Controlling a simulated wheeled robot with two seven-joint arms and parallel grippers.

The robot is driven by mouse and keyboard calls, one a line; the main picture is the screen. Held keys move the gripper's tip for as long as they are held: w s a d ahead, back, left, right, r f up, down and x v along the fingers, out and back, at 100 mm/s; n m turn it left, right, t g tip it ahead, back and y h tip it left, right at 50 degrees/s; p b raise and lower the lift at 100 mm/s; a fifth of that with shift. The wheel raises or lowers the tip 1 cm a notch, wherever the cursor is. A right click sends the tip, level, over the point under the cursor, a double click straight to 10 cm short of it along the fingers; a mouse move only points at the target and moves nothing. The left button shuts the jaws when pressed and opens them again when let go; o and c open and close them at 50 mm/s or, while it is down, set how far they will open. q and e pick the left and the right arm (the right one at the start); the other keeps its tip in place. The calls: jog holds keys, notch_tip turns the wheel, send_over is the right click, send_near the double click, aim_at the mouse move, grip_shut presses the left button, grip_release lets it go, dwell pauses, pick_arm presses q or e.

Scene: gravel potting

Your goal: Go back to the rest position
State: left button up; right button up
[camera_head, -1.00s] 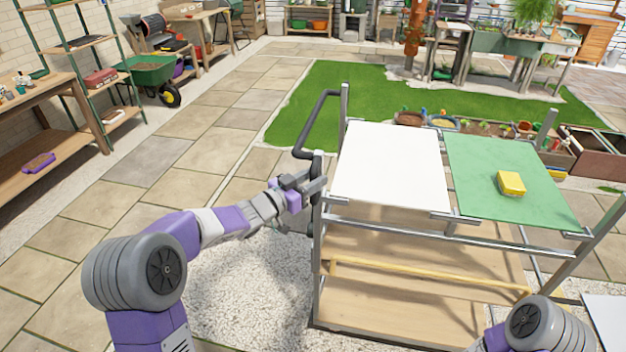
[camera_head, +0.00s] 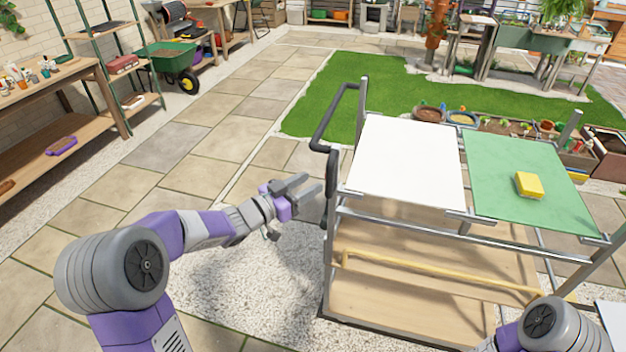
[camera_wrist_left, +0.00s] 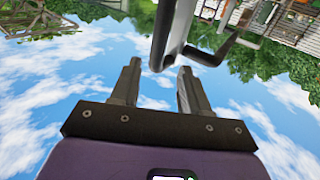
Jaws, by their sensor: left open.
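My left gripper (camera_head: 301,190) is open, at the left side of a metal-framed cart, close to the cart's left post (camera_head: 331,190). In the left wrist view its two fingers (camera_wrist_left: 155,90) are apart with nothing between them, and the picture is upside down with sky behind. A grey post and dark handle (camera_wrist_left: 215,45) show just beyond the fingertips. In the head view the cart's dark push handle (camera_head: 328,120) stands above my gripper. My right arm shows only in part at the bottom right; its gripper is out of the frame.
The cart carries a white panel (camera_head: 408,165) and a green panel (camera_head: 510,175) with a yellow block (camera_head: 529,185) on it. A wooden shelf (camera_head: 430,245) lies below. A workbench (camera_head: 55,105) and a green wheelbarrow (camera_head: 165,55) stand at the left. Paving between is clear.

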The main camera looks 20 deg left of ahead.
dwell(0.3)
pick_arm(q)
jog(key=s+d+f+n+g+y, duration=0.2)
jog(key=f, duration=0.8)
jog(key=s+d+f+n+g+y, duration=0.1)
jog(key=s+f+n+g, duration=0.15)
jog(key=f, duration=0.65)
jog(key=s+d+f+n+g+y, duration=0.2)
jog(key=s+f+n, duration=0.1)
jog(key=f, duration=0.7)
jog(key=s+d+f+g, duration=0.2)
jog(key=s+f, duration=0.2)
jog(key=s, duration=0.3)
jog(key=s+d+f+n+g, duration=0.1)
jog(key=s+d+f+g, duration=0.1)
jog(key=s, duration=0.5)
jog(key=s+d+f+g, duration=0.2)
jog(key=s+f+g, duration=0.2)
jog(key=s+f, duration=0.2)
jog(key=shift+s+d+f, duration=0.2)
jog(key=shift+s+f, duration=0.2)
jog(key=shift+s, duration=0.4)
jog(key=shift+n, duration=0.25)
